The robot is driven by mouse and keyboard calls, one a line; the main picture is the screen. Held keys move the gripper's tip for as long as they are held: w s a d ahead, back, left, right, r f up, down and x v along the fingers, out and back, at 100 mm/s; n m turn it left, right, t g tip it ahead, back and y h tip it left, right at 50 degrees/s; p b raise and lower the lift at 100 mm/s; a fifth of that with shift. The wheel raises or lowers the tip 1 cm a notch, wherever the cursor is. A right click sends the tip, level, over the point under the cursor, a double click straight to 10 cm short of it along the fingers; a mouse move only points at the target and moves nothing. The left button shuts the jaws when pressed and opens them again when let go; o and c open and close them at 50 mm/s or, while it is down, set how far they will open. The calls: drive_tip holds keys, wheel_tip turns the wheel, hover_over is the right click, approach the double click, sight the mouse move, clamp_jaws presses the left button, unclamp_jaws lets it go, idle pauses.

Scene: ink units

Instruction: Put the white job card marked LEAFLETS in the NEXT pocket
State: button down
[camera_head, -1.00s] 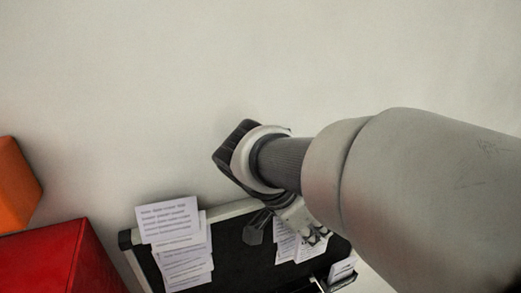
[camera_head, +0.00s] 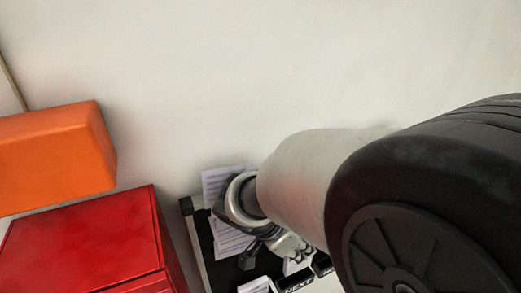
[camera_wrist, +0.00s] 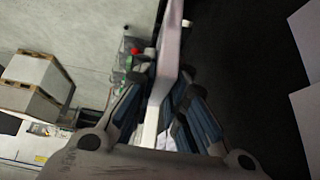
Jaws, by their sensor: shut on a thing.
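My gripper (camera_head: 292,254) is over the black board, its fingers partly hidden by my arm. In the wrist view my gripper (camera_wrist: 165,105) is shut on a thin white card (camera_wrist: 152,122), seen nearly edge-on; its print cannot be read. A pocket labelled NEXT (camera_head: 299,285) shows at the bottom of the head view, just below my gripper. Another white card or sheet shows at the lower edge (camera_head: 255,286); I cannot tell whether it is in a pocket.
The black board (camera_head: 222,272) has a pale frame and pinned printed sheets (camera_head: 229,238). A red cabinet (camera_head: 90,240) and an orange block (camera_head: 55,155) stand left of it. Cardboard boxes (camera_wrist: 35,82) show in the wrist view. The pale wall above is bare.

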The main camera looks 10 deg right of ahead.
sight(298, 266)
wheel_tip(298, 266, down, 3)
drive_tip(key=shift+d+f, duration=0.15)
drive_tip(key=shift+f, duration=0.05)
drive_tip(key=shift+f+b, duration=0.45)
drive_tip(key=shift+f, duration=1.55)
drive_tip(key=shift+f, duration=0.2)
drive_tip(key=c, duration=1.6)
unclamp_jaws()
drive_tip(key=shift+r, duration=0.1)
